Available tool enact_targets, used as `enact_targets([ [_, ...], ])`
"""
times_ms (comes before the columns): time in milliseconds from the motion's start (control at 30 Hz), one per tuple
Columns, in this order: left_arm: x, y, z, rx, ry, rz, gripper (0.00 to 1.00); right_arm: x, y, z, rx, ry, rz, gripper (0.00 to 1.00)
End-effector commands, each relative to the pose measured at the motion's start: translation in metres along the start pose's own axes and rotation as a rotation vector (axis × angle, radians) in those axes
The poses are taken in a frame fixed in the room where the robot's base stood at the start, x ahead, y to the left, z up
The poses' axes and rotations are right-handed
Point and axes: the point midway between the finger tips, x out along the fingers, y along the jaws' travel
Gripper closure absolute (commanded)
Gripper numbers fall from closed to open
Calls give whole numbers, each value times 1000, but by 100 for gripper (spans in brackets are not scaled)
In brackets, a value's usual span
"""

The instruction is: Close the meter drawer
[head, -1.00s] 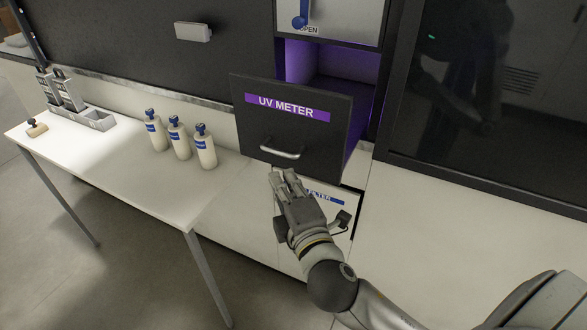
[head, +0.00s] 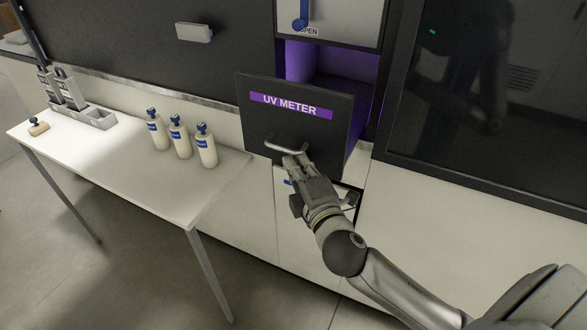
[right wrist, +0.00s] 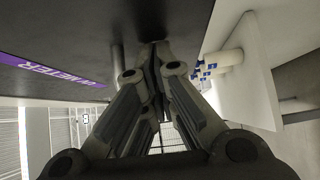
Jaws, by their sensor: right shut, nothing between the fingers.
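The meter drawer (head: 270,128) is a dark front with a purple "UV METER" label and a curved metal handle (head: 276,148). It stands pulled out of the dark cabinet, and its purple-lit bay shows behind it. My right gripper (head: 295,158) is shut and empty, with its fingertips at the right part of the handle. In the right wrist view the gripper (right wrist: 155,50) points at the dark drawer front (right wrist: 60,35), and the fingertips are close to it; I cannot tell if they touch. My left gripper is not in view.
A white table (head: 120,175) stands on the left with several bottles (head: 181,137), a grey holder (head: 92,115) and a small stamp-like item (head: 38,127). Above the drawer is a panel with a blue handle (head: 301,18). A dark glass panel (head: 490,100) is on the right.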

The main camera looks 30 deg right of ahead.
Motion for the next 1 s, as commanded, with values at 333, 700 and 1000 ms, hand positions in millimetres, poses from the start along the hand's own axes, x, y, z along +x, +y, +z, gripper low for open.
enact_targets([
  [333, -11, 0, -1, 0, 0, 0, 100, 57, 3, 58, -4, -6, 3, 100],
  [700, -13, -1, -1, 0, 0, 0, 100, 107, 2, 108, -1, -4, 2, 100],
  [1000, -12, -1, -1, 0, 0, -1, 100, 122, 1, 123, 0, -3, 1, 100],
])
